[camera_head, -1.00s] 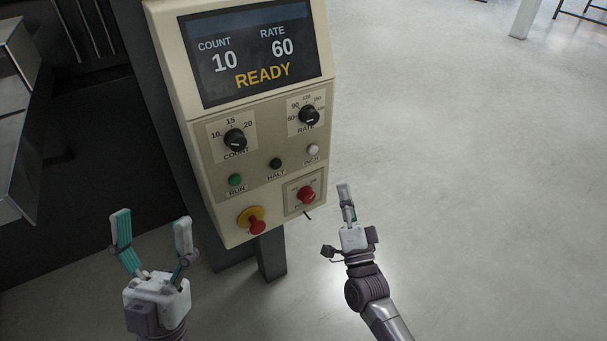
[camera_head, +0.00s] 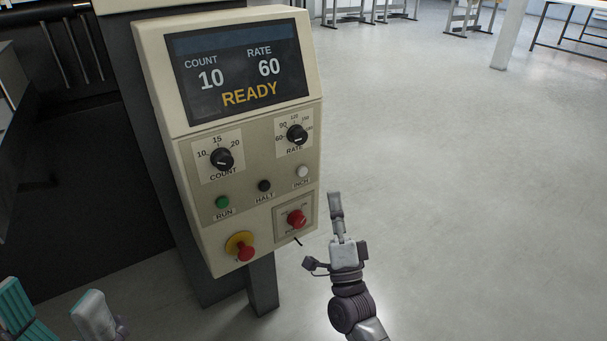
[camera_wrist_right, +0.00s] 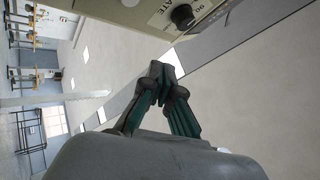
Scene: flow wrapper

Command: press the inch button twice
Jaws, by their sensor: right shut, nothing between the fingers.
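The white INCH button (camera_head: 302,171) is on the right side of the cream control panel (camera_head: 185,160), below the RATE knob. My right gripper (camera_head: 335,196) is shut and empty, just right of the panel's lower right edge and apart from the button. In the right wrist view its fingertips (camera_wrist_right: 157,68) meet. My left gripper (camera_head: 55,305) is at the lower left corner, partly cut off, with its fingers apart. The display reads COUNT 10, RATE 60, READY.
Near the INCH button are the black HALT button (camera_head: 264,186), green RUN button (camera_head: 222,202), RATE knob (camera_head: 297,134), COUNT knob (camera_head: 221,158), a red switch (camera_head: 296,219) and a red-and-yellow stop button (camera_head: 244,252). The floor (camera_head: 450,200) to the right is clear.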

